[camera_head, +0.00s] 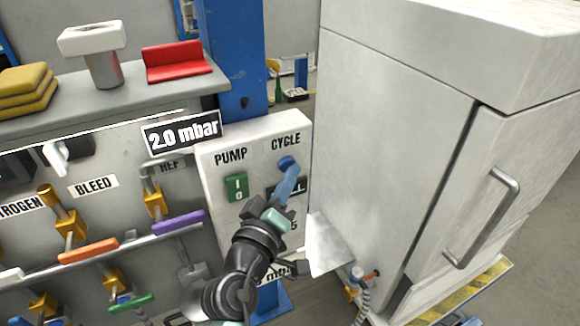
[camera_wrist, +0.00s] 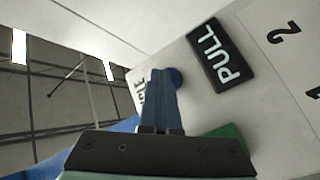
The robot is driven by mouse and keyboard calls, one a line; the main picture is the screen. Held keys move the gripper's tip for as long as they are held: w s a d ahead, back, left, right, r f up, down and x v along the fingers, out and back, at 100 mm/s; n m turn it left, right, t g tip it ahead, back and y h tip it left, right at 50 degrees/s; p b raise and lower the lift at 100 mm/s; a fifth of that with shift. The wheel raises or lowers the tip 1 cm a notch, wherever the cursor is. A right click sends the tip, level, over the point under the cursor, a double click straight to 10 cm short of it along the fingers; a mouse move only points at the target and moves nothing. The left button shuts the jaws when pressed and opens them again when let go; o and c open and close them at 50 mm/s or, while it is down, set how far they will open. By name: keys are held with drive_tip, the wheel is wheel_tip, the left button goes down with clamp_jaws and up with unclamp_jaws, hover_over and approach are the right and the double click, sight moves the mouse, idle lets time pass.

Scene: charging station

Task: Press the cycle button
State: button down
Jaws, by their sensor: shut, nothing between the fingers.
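The cycle button (camera_head: 286,162) is a round blue button below the word CYCLE on a white control panel (camera_head: 216,152). My gripper (camera_head: 290,172) is shut and empty, with its blue fingertips at the lower edge of the button in the head view. In the wrist view the button (camera_wrist: 176,77) shows just beyond and beside the tips of my gripper (camera_wrist: 160,74), partly hidden by them. I cannot tell whether the tips touch it.
A green pump switch (camera_head: 236,187) sits left of the button. A black PULL label (camera_wrist: 221,55) is beside it. A white cabinet (camera_head: 400,130) stands close on the right. Valves with coloured handles, such as a purple handle (camera_head: 179,222), line the left.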

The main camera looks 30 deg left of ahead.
drive_tip(key=shift+s+d, duration=0.55)
drive_tip(key=shift+d, duration=0.1)
drive_tip(key=s+d+p, duration=0.1)
drive_tip(key=d, duration=0.1)
drive_tip(key=s+d+p, duration=0.1)
drive_tip(key=s+d, duration=0.1)
idle(0.4)
idle(0.6)
drive_tip(key=d+r+m+t+h+b, duration=0.15)
drive_tip(key=d+r+m, duration=0.3)
drive_tip(key=r, duration=0.65)
drive_tip(key=d+r+m+t+h+b, duration=0.1)
drive_tip(key=d+r+m+t+b, duration=0.15)
drive_tip(key=d+r, duration=0.55)
drive_tip(key=s+d+r+m+t, duration=0.1)
drive_tip(key=s+r+m+t, duration=0.1)
drive_tip(key=s+r, duration=0.3)
drive_tip(key=s+d+r+m+t+b, duration=0.1)
drive_tip(key=s+r, duration=0.4)
drive_tip(key=r, duration=0.7)
drive_tip(key=shift+s+d+r+m+t, duration=0.2)
drive_tip(key=shift+d+m+t, duration=0.3)
drive_tip(key=shift+t, duration=0.4)
